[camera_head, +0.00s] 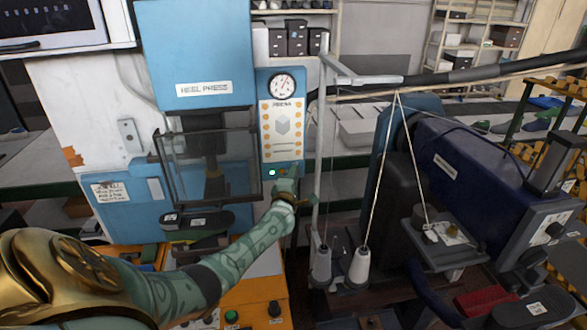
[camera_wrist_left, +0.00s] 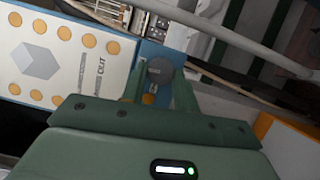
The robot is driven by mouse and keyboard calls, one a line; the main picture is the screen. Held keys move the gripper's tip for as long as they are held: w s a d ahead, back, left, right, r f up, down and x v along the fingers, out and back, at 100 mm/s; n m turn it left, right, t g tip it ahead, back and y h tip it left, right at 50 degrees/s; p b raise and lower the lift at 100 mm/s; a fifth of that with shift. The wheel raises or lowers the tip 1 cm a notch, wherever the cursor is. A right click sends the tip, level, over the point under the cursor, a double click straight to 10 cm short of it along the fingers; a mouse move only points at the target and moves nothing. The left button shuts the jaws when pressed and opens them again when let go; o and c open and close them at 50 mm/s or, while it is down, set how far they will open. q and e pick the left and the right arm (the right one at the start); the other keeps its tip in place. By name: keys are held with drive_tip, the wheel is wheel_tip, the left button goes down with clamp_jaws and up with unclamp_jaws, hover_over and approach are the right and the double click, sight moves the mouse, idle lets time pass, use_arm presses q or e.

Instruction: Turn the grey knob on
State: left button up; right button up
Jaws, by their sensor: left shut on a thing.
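The grey knob (camera_wrist_left: 160,71) is round and dark, on the blue lower strip of the heel press's control panel. In the wrist view it sits between the two green fingers of my left gripper (camera_wrist_left: 158,92), which is shut on it. In the head view my left gripper (camera_head: 287,182) is at the bottom of the panel, and it and my forearm hide most or all of the knob. A small green light (camera_head: 272,172) glows just left of the gripper. My right gripper is not in view.
The blue heel press (camera_head: 195,45) has a clear guard (camera_head: 207,165) left of my gripper. A pressure gauge (camera_head: 282,85) is above the panel (camera_head: 283,130). A grey upright post (camera_head: 322,130) and thread cones (camera_head: 360,268) stand close on the right, beside a dark blue machine (camera_head: 455,165).

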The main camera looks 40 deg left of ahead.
use_arm(q)
drive_tip(key=shift+m+p, duration=0.6)
drive_tip(key=shift+p, duration=0.1)
drive_tip(key=o, duration=1)
drive_tip(key=v, duration=1.6)
drive_tip(key=shift+s+d+r+p, duration=0.1)
drive_tip(key=shift+s+r+p, duration=0.15)
drive_tip(key=shift+p, duration=0.1)
